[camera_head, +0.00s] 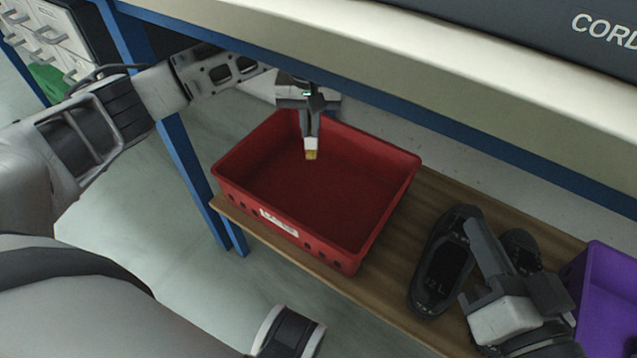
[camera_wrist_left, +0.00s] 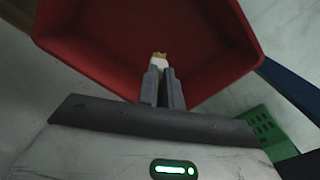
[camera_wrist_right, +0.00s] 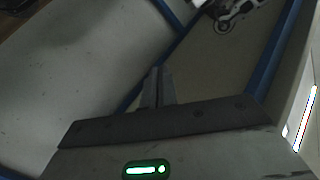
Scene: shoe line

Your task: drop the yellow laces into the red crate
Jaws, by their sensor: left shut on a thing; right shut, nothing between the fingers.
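The yellow laces (camera_head: 311,155), with a white band, are held at the tips of my left gripper (camera_head: 311,140). The left wrist view also shows the laces (camera_wrist_left: 159,56) between the shut fingers (camera_wrist_left: 163,80). They hang over the inside of the red crate (camera_head: 290,231), toward its back. Most of the laces is hidden by the fingers. The crate is open-topped and its visible floor looks empty; it also fills much of the left wrist view (camera_wrist_left: 215,30). My right gripper (camera_head: 480,240) is shut and empty beside a black shoe sole; its fingers also show in the right wrist view (camera_wrist_right: 158,85).
The red crate stands on a wooden shelf (camera_head: 400,290) under a blue-framed bench (camera_head: 520,155). A black shoe sole (camera_head: 440,270) marked "12 L" lies right of the crate, another dark piece (camera_head: 522,243) beside it. A purple crate (camera_head: 610,300) stands at far right.

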